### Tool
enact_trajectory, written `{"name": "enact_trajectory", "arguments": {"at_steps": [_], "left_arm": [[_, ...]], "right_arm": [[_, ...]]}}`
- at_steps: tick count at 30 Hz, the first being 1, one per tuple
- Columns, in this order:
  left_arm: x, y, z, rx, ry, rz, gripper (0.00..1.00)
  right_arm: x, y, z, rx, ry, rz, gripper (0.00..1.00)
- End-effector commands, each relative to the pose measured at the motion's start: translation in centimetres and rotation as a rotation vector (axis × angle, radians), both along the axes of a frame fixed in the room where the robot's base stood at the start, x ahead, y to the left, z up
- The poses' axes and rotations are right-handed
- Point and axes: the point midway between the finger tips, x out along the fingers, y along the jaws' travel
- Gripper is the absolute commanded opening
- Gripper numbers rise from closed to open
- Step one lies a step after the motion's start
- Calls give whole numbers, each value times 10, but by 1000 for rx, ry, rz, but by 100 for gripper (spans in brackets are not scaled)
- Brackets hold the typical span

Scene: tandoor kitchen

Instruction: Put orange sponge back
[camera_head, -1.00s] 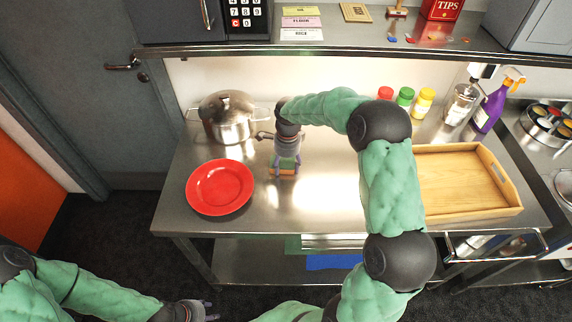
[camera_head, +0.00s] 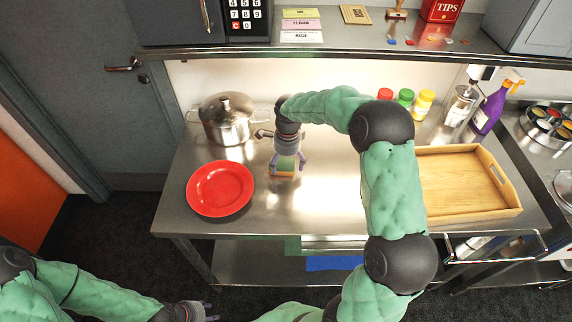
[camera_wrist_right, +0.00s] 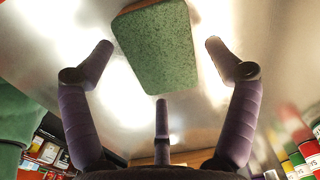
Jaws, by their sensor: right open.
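The sponge (camera_head: 285,170) has a green top and an orange edge and is on the steel table, right of the red plate. In the right wrist view the green face of the sponge (camera_wrist_right: 156,50) lies beyond my fingertips. My right gripper (camera_head: 288,163) is directly above the sponge with its fingers spread. In the wrist view the right gripper (camera_wrist_right: 155,60) is open, and a gap shows between its fingers and the sponge. My left gripper (camera_head: 212,310) is low at the bottom of the head view, away from the table, its fingers apart and empty.
A red plate (camera_head: 220,188) and a steel pot (camera_head: 227,120) stand left of the sponge. A wooden tray (camera_head: 460,205) is on the right. Spice jars (camera_head: 404,98), a purple spray bottle (camera_head: 489,108) and a shelf (camera_head: 350,42) are behind. The table's front middle is clear.

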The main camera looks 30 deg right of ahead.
Motion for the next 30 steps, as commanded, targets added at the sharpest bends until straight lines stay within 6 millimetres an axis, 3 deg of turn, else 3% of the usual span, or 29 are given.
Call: {"name": "enact_trajectory", "arguments": {"at_steps": [9, 15, 21, 30], "left_arm": [[0, 0, 15, 0, 0, 0, 40], [0, 0, 20, 0, 0, 0, 40], [0, 0, 21, 0, 0, 0, 40], [0, 0, 21, 0, 0, 0, 40]], "right_arm": [[0, -2, 66, 0, -4, 0, 88], [-1, -3, 94, -1, -2, 1, 88], [-1, -3, 105, 0, 0, 0, 88], [-1, -3, 106, 0, 0, 0, 88]]}}
